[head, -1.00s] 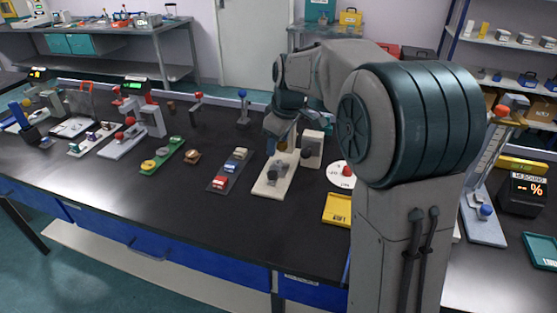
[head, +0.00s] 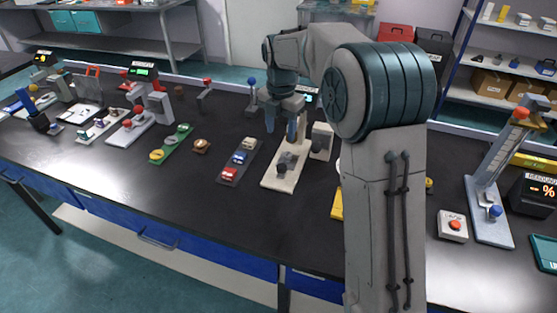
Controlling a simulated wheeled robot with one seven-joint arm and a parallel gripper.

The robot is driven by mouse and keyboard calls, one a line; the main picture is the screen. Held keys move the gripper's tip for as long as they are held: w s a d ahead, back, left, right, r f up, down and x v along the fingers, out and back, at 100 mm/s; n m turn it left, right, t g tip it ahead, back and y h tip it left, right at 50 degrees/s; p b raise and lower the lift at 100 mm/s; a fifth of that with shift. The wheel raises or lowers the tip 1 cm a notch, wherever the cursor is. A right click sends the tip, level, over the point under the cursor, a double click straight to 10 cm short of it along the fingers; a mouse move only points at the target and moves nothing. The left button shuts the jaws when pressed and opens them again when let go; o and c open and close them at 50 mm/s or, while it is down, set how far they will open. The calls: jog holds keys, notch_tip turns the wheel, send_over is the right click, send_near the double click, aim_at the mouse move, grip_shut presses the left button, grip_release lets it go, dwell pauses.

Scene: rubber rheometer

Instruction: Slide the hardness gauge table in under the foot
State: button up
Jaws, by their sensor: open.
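The hardness gauge appears to be the device with a long cream base (head: 277,181) and a pale upright block (head: 321,141) at its back right. A dark grey part with a knob (head: 286,162), seemingly its sliding table, sits on the base. My gripper (head: 281,133) is above the rear of the base with its two fingers spread and nothing between them. The right finger overlaps the view of the area just behind the dark part; I cannot tell whether it touches. The foot is not clearly visible, hidden by my gripper or too small.
A device with a green display (head: 143,72) stands farther left. A yellow block (head: 337,204) is partly behind my arm. The front bench top is clear.

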aim_at(282, 165)
jog(key=f, duration=1.2)
jog(key=shift+d+f+p, duration=0.2)
jog(key=shift+d+p, duration=0.05)
jog(key=shift+p, duration=0.1)
